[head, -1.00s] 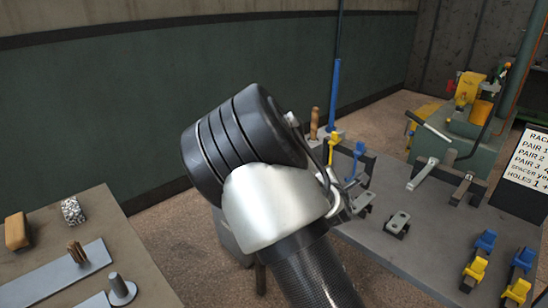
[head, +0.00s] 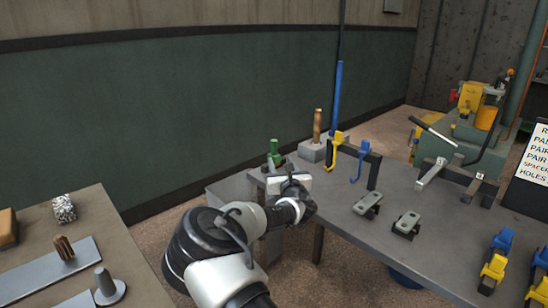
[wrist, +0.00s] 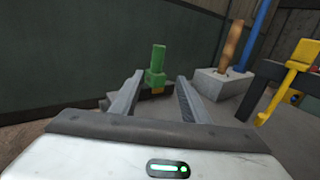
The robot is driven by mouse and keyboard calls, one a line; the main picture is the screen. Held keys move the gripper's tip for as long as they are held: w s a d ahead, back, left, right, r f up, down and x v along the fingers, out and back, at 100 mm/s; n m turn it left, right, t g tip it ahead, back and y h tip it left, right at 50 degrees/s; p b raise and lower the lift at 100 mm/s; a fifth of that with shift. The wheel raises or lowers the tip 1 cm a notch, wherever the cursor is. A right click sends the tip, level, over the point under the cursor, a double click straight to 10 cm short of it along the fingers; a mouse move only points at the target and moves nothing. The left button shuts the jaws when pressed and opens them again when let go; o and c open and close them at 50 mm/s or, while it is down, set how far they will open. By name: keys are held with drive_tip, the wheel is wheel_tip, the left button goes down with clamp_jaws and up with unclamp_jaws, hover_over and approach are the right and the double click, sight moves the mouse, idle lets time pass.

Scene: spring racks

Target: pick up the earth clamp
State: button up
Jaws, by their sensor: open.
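The earth clamp appears to be the green upright piece (head: 274,152) on a dark base at the far left corner of the grey table. In the wrist view the green clamp (wrist: 157,65) stands upright beyond and between my fingers, with a small yellowish part at its foot. My gripper (wrist: 159,78) is open, its two grey fingers pointing towards the clamp, with nothing held. In the head view my gripper (head: 288,180) is over the table's left end, just in front of the clamp. Its fingers are hard to make out there. I cannot tell the remaining gap exactly.
Right of the clamp is a grey block (head: 312,150) holding a wooden handle (head: 317,124). Two grey clamps lie on the table (head: 335,215). A wall is behind.

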sight(275, 152)
drive_tip(key=shift+w+a+b, duration=0.25)
drive_tip(key=shift+w+a, duration=0.1)
drive_tip(key=shift+w, duration=0.8)
drive_tip(key=shift+w+a+b, duration=0.2)
drive_tip(key=shift+w+a, duration=0.15)
drive_tip(key=shift+w, duration=0.75)
drive_tip(key=shift+w+a+b, duration=0.25)
drive_tip(key=shift+w+a, duration=0.1)
drive_tip(key=shift+w, duration=0.8)
drive_tip(key=shift+c, duration=0.3)
clamp_jaws()
